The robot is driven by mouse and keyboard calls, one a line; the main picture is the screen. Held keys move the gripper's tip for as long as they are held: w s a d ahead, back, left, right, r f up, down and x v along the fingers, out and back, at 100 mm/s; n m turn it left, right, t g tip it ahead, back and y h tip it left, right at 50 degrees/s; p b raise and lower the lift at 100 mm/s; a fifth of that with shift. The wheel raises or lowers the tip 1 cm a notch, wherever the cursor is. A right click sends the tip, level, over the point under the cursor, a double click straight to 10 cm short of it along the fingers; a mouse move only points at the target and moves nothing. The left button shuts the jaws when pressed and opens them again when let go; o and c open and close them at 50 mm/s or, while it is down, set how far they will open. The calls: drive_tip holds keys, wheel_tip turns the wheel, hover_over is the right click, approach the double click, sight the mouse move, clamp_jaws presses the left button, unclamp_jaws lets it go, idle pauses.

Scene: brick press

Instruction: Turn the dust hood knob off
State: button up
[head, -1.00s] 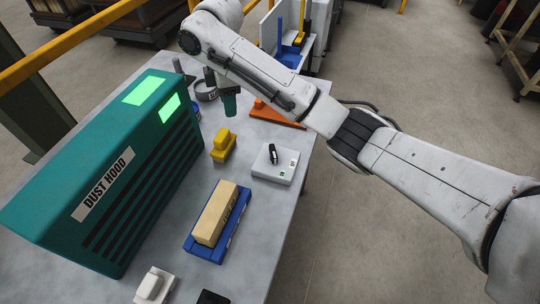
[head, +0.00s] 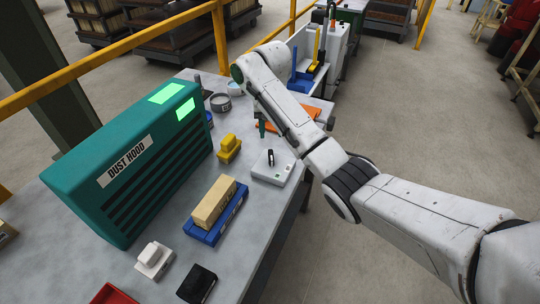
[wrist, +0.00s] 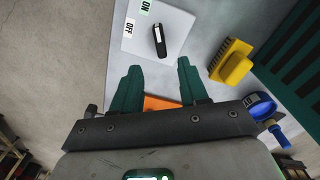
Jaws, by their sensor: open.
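The dust hood knob is a black lever-like handle (head: 271,158) standing on a white box (head: 262,177) on the bench. In the wrist view the knob (wrist: 159,42) sits on the white plate (wrist: 180,22), with a green ON label (wrist: 145,6) and a white OFF label (wrist: 129,28) to its left. The knob's white mark lies at its upper end, nearer the ON side. The teal dust hood (head: 130,160) has two lit green panels. My gripper (head: 262,130) is open and empty behind the box; its green fingers (wrist: 160,66) are apart, just short of the knob.
A yellow brush (head: 229,148) stands between knob box and hood. A blue tray (head: 208,234) holds a tan brick (head: 213,203). An orange object (head: 303,113) lies behind my gripper. A white item (head: 154,260) and a black block (head: 197,284) are at the front.

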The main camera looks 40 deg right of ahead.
sight(271, 154)
wheel_tip(271, 154, down, 9)
drive_tip(key=shift+f, duration=0.2)
drive_tip(key=shift+c, duration=0.3)
clamp_jaws()
